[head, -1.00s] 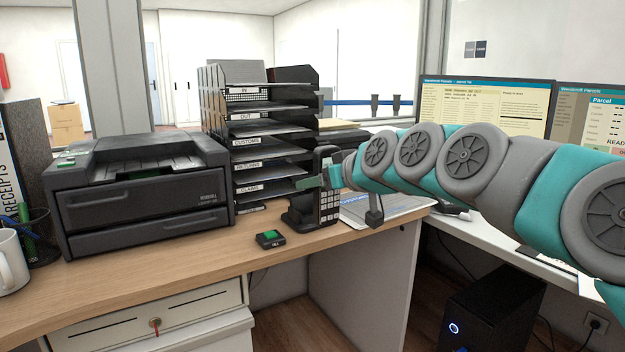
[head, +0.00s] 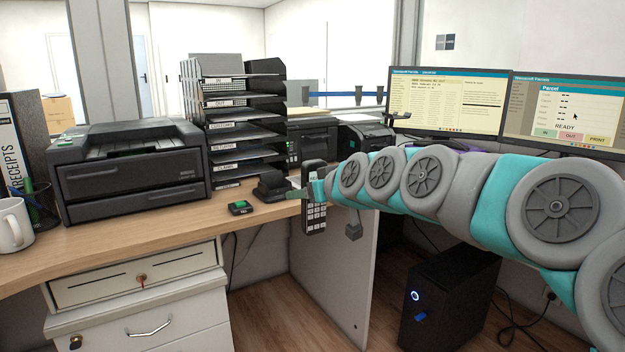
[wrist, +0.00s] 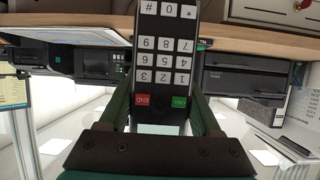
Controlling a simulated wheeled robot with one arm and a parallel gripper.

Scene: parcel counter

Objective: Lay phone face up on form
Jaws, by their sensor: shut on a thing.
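The phone (head: 316,212), a dark handset with pale keys, is held upright by my gripper (head: 309,188) in front of the counter's right end. In the wrist view the phone (wrist: 165,50) stands between the two fingers, its keypad facing the camera and appearing upside down, with a red END key and a green key. My gripper is shut on it. A pale flat sheet (wrist: 75,37), which looks like the form, lies on the counter in the wrist view. In the head view my arm hides that spot.
The dark phone base (head: 271,188) stands on the counter just left of the phone. A small device with a green screen (head: 240,207) lies near the front edge. The letter-tray stack (head: 245,125) and printer (head: 130,170) stand behind. Monitors (head: 445,100) are at right.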

